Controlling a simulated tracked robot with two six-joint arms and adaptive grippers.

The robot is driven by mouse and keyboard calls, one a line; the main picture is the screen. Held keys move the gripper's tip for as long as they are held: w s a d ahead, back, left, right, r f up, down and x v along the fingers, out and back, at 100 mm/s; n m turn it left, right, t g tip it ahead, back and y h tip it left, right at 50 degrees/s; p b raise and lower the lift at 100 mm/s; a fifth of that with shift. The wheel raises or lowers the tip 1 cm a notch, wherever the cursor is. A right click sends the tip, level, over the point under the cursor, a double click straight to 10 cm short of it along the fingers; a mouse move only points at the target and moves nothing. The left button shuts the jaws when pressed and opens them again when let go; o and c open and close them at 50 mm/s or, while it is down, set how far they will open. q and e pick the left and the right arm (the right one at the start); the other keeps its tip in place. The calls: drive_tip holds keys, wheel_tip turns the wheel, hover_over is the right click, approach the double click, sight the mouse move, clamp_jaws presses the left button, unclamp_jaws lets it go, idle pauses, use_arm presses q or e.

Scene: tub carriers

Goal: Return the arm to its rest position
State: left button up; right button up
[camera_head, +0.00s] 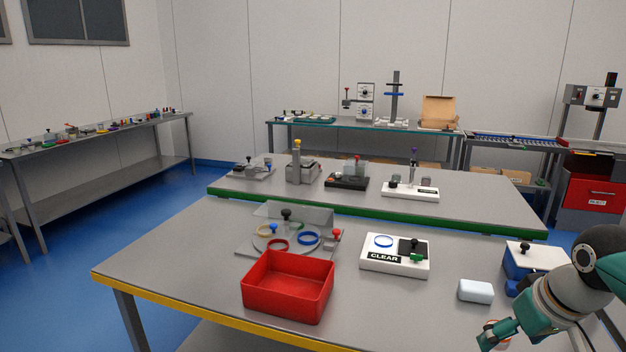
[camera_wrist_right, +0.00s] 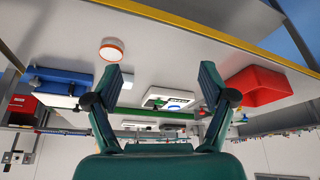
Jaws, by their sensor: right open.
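My right arm comes in from the right edge of the head view, over the right end of the front table. Its right gripper (camera_head: 498,334) is low near the table's front right part. In the right wrist view my right gripper (camera_wrist_right: 160,75) shows two teal fingers spread apart with nothing between them. An orange-rimmed white disc (camera_wrist_right: 112,50) lies on the table beside the fingers, not between them. My left gripper is not in view.
A red tub (camera_head: 288,288) stands on the front table (camera_head: 200,260). A white CLEAR board (camera_head: 394,268), a white block (camera_head: 475,291) and a blue box with a white lid (camera_head: 530,262) stand to its right.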

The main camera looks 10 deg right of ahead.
drive_tip(key=a+f+n+g+y+p, duration=0.1)
drive_tip(key=a+f+g, duration=0.3)
drive_tip(key=f, duration=0.5)
drive_tip(key=a+f+n+g+y+p, duration=0.1)
drive_tip(key=a+f, duration=0.4)
drive_tip(key=f, duration=0.4)
drive_tip(key=s+a+f+m+g+y+p, duration=0.1)
drive_tip(key=s+a+f+y, duration=0.1)
drive_tip(key=s+a+f, duration=0.65)
drive_tip(key=s+a+f+m+g+y+p, duration=0.1)
drive_tip(key=s+a+f, duration=0.5)
drive_tip(key=a+f, duration=0.55)
drive_tip(key=shift+w+d+f+m+t, duration=0.15)
drive_tip(key=shift+w+d+f+t, duration=0.15)
drive_tip(key=shift+w+d+t, duration=0.35)
drive_tip(key=shift+w+d+f+m+t, duration=0.1)
drive_tip(key=shift+w+d+f+t, duration=0.25)
drive_tip(key=shift+w, duration=0.45)
drive_tip(key=shift+w+d+f+m+t, duration=0.15)
drive_tip(key=shift+w+d+f+t, duration=0.2)
drive_tip(key=shift+w+t, duration=0.35)
drive_tip(key=shift+w, duration=0.1)
